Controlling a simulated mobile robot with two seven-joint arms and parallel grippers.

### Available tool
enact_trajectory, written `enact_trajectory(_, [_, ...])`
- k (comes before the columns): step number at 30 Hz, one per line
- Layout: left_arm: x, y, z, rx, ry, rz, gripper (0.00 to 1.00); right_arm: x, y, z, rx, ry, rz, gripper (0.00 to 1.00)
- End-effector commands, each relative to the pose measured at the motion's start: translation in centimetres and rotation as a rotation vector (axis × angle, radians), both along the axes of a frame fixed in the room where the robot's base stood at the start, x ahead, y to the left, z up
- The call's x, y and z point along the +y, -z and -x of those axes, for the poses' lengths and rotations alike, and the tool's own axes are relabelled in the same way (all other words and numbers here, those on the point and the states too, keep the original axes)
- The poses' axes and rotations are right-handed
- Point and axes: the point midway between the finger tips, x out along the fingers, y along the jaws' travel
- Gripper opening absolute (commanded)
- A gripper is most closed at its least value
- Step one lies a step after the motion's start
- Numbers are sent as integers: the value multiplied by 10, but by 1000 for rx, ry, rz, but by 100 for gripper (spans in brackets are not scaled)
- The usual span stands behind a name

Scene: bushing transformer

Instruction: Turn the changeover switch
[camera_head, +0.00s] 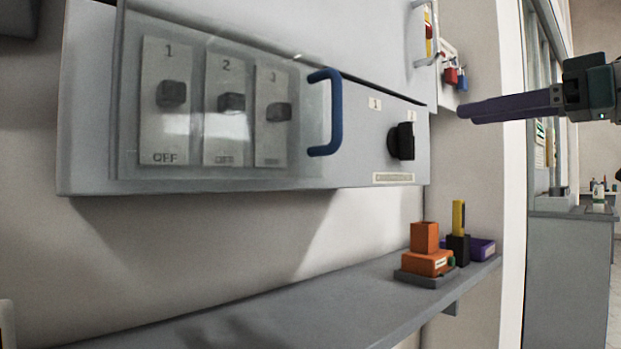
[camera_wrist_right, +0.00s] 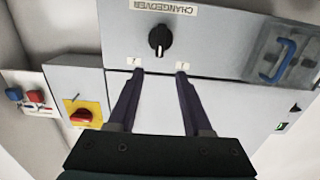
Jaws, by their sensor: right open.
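The changeover switch (camera_head: 401,141) is a black rotary knob on the right part of the grey panel (camera_head: 350,160) in the head view. In the right wrist view the knob (camera_wrist_right: 160,40) shows upside down beside its "CHANGEOVER" label (camera_wrist_right: 164,7), with a white pointer line on it. My right gripper (camera_head: 465,110) reaches in from the right in the head view, with long purple fingers pointing left toward the panel. In the right wrist view its fingers (camera_wrist_right: 158,72) are apart with nothing between them, and the knob lies beyond the tips. My left gripper is out of view.
A clear cover with a blue handle (camera_head: 326,112) encloses three OFF-marked switches left of the knob. Below, a shelf (camera_head: 330,305) carries an orange block (camera_head: 428,262) and a yellow-black item (camera_head: 458,230). A red-yellow switch (camera_wrist_right: 81,115) shows too.

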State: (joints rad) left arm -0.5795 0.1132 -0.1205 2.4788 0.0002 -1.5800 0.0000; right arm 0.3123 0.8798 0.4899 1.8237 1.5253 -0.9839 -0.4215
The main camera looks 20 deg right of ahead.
Motion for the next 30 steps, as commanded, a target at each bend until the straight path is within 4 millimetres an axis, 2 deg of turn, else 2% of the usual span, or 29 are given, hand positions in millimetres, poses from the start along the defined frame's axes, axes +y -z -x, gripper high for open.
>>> enact_trajectory(1, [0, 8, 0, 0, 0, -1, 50, -2, 2, 1, -14, 1, -3, 50])
enact_trajectory(7, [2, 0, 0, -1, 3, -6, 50, 3, -5, -12, -22, -1, -11, 50])
enact_trajectory(15, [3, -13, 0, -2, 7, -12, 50, 22, -6, -58, -22, -1, -13, 50])
enact_trajectory(21, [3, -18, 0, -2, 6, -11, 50, 32, -4, -83, -20, 0, -11, 50])
enact_trajectory(30, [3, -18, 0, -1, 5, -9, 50, 36, -2, -91, -19, 0, -7, 50])
